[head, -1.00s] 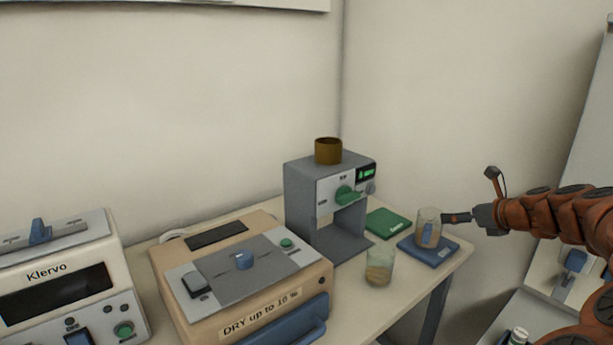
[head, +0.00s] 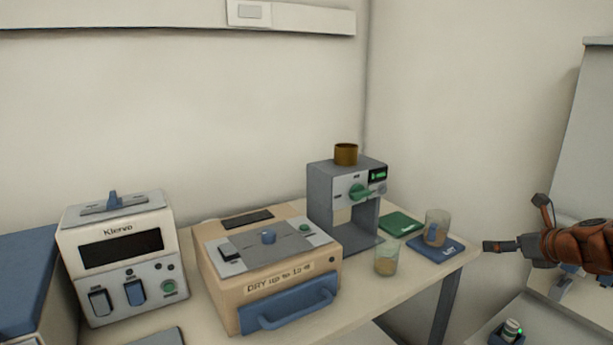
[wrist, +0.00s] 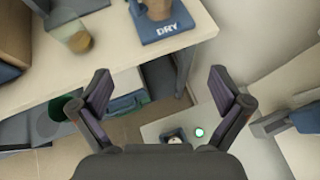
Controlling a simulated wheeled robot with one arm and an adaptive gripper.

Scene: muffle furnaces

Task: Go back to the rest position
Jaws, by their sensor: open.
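My gripper (head: 497,246) is at the right of the head view, in the air just past the right end of the table. In the wrist view my gripper (wrist: 160,88) has its two fingers spread wide with nothing between them. A glass beaker with brown contents (head: 437,225) stands on the blue mat (head: 452,250), to the left of my gripper and apart from it. In the wrist view the blue mat (wrist: 185,27) reads "DRY".
A second beaker (head: 386,262) stands near the table's front edge. Behind are a green mat (head: 398,222) and a grey machine (head: 318,205) with a brown cup. Left are the beige "DRY" furnace (head: 225,285) and the Klervo unit (head: 120,250). A lower white surface (head: 520,300) is at lower right.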

